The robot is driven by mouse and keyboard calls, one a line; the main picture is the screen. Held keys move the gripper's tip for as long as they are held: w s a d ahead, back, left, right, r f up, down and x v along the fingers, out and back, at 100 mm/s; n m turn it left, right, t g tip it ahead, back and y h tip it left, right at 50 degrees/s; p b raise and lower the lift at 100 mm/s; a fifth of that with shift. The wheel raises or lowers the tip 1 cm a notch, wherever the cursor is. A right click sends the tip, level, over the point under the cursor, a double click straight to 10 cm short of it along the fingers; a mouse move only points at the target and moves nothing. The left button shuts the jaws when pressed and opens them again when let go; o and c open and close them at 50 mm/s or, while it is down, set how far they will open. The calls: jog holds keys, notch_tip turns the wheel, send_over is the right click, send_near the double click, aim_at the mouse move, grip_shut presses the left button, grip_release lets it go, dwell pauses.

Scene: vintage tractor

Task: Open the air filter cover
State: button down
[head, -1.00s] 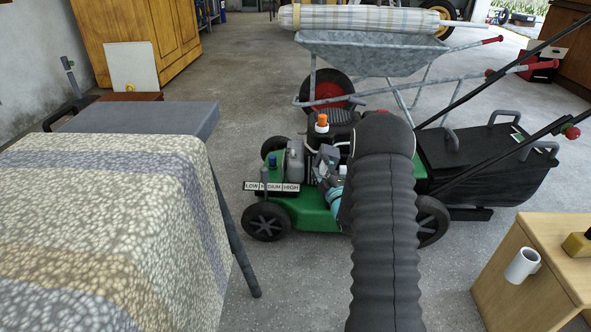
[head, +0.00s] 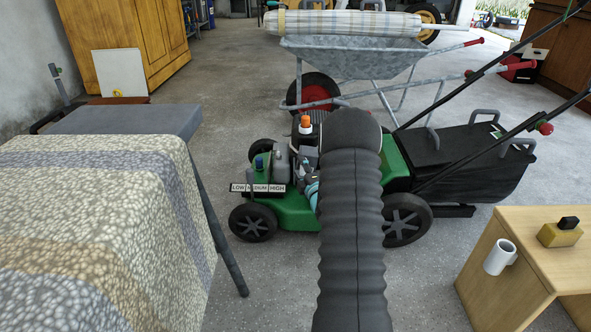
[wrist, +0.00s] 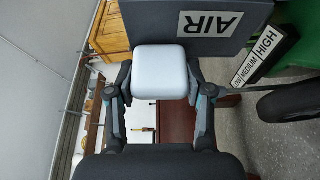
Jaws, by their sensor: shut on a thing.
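The dark grey air filter cover (wrist: 225,22) fills the top of the wrist view, with a white "AIR" label upside down in that picture. A pale rounded block (wrist: 160,72) sits at its edge, between my fingers. My gripper (wrist: 160,88) is shut on this block, one finger on each side. How the block joins the cover cannot be made out. In the head view the green mower (head: 295,212) carries the engine, and my arm hides much of it, including the grip.
A "LOW MEDIUM HIGH" plate (head: 258,188) is on the mower's left side. A cloth-covered table (head: 95,215) stands left, and a wooden stand (head: 540,260) with a white mug (head: 499,257) right. A wheelbarrow (head: 355,60) is behind. Bare floor lies between the table and mower.

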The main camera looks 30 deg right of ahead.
jog(key=shift+d+f, duration=0.1)
jog(key=shift+f, duration=0.05)
jog(key=shift+c, duration=2.2)
grip_release()
jog(key=s+a, duration=0.2)
jog(key=s, duration=0.9)
jog(key=shift+s+a+f, duration=0.15)
jog(key=shift+s+f, duration=0.1)
jog(key=shift+s, duration=0.15)
